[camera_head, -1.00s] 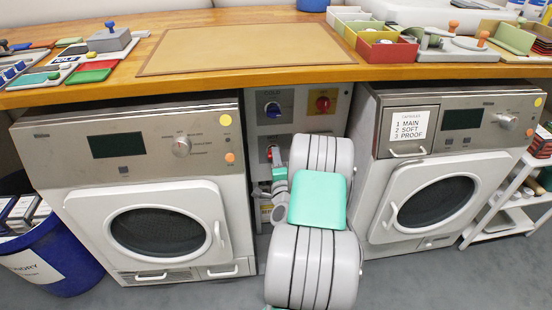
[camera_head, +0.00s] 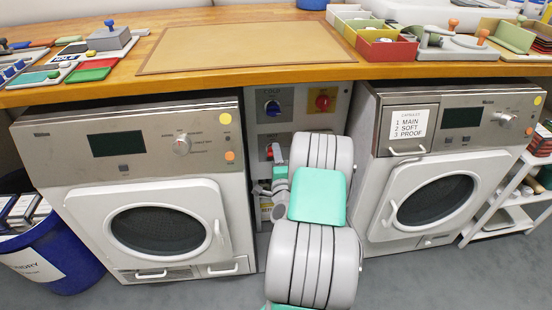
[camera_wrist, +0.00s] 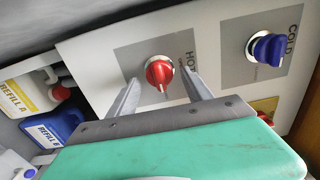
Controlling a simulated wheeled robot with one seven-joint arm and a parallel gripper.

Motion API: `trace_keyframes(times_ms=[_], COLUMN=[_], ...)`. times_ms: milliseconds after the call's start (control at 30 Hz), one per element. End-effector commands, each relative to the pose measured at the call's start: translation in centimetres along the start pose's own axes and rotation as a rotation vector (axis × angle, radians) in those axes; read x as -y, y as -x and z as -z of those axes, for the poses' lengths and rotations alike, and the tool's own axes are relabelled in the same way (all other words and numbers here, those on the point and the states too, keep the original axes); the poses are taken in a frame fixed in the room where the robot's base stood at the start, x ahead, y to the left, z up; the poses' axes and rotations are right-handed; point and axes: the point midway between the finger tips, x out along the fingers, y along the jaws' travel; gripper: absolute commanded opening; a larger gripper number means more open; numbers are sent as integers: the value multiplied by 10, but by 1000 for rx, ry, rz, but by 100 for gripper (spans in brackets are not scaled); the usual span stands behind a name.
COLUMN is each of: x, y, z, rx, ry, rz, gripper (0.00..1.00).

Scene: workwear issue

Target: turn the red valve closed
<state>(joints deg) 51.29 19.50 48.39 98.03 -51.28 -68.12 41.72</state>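The red valve (camera_wrist: 160,73) is a knob on a grey square marked HOT on the white panel, seen in the wrist view. In the head view the red valve (camera_head: 269,152) is partly hidden by my gripper (camera_head: 279,156). In the wrist view my gripper (camera_wrist: 160,78) is open, with one finger on the left and one on the right of the knob. Gaps show between both fingers and the knob. I cannot tell how deep the fingertips reach relative to it.
A blue valve (camera_wrist: 268,48) marked COLD sits beside the red one. A red knob on yellow (camera_head: 322,102) is on the same panel. Refill bottles (camera_wrist: 28,95) stand at the left in the wrist view. Washing machines (camera_head: 150,190) flank the narrow panel bay under the wooden counter (camera_head: 100,92).

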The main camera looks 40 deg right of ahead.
Motion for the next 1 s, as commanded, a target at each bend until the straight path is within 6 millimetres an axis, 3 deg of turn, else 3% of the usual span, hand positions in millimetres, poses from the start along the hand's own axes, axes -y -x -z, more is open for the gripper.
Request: trace_keyframes(times_ms=[267, 700, 1000], x=[0, 0, 0], y=[5, 70, 78], z=[0, 1, 0], rx=[0, -2, 0], ry=[0, 0, 0], rz=[1, 1, 0], gripper=[58, 58, 58])
